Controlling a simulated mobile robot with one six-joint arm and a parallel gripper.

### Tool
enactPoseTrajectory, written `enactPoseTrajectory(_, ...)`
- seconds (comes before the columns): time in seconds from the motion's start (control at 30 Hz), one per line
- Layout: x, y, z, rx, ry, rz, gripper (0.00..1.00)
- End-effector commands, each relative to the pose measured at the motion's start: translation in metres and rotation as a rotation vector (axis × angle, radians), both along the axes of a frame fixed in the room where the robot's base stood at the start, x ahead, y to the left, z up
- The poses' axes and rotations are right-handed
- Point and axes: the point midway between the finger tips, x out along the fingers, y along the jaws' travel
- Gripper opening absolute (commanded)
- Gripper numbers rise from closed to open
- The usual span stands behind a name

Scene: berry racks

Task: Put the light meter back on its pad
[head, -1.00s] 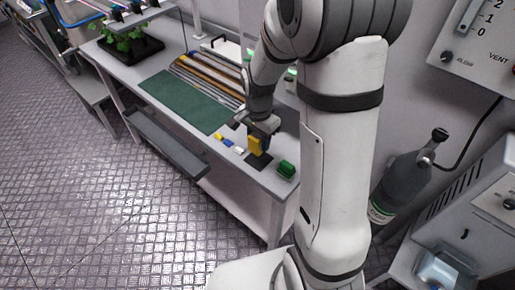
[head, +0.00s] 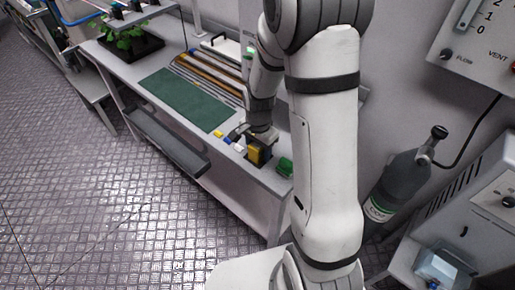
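The yellow, box-shaped thing (head: 257,154), which I take to be the light meter, stands upright at the near right end of the bench. It stands on or just above a dark pad (head: 252,163), most of which it hides; I cannot tell whether it touches. My gripper (head: 257,143) is right over it and points down at its upper part. The fingers are too small and too hidden here to show whether they grip it or stand open around it.
A green block (head: 285,167) stands just right of the yellow thing. Small yellow (head: 218,134), blue (head: 228,140) and white (head: 239,147) pieces lie in a row to its left. A green mat (head: 187,99) and several long rods (head: 212,78) lie farther along the bench (head: 150,68).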

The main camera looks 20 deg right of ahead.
Motion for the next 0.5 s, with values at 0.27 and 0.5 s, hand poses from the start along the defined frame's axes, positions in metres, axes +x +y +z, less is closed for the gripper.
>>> enactPoseTrajectory(0.27,0.0,0.0,0.0,0.0,0.0,-0.001,0.6)
enactPoseTrajectory(0.5,0.001,-0.001,0.018,0.0,-0.005,-0.001,0.6)
